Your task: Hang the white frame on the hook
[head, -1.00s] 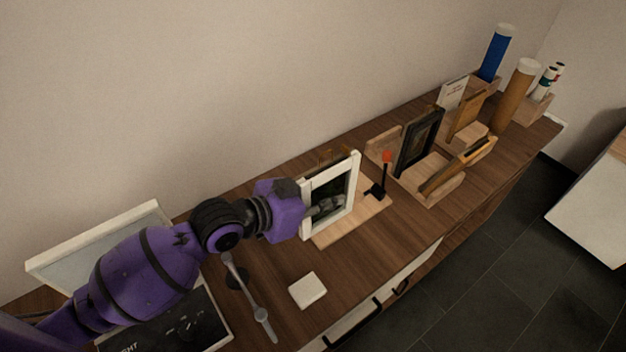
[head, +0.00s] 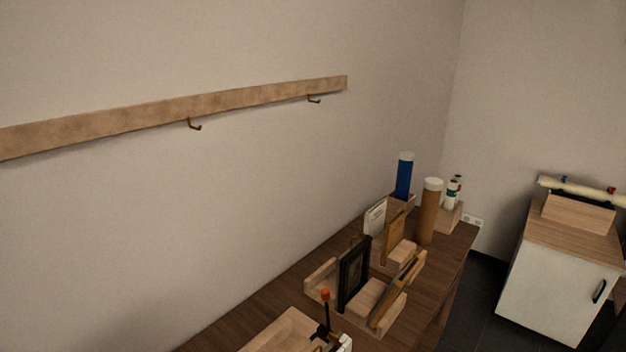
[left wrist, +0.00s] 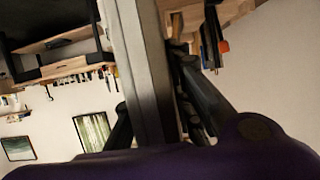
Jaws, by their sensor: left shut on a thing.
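The white frame (head: 346,343) shows only as a small corner at the bottom edge of the head view. In the left wrist view a pale bar of the frame (left wrist: 143,70) runs down between the dark fingers of my left gripper (left wrist: 165,115), which is shut on it. A wooden rail on the wall (head: 130,117) in the head view carries two small hooks: one near the middle (head: 194,125) and one near its right end (head: 314,99). Both look empty. The frame is below and well apart from them. My right gripper is not in view.
On the sideboard (head: 275,291), a wooden rack (head: 320,277) holds a black frame (head: 353,272) and brown frames. A red-topped stick (head: 326,305) stands before it. Blue (head: 404,176) and brown (head: 431,212) tubes stand behind. The wall below the rail is clear.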

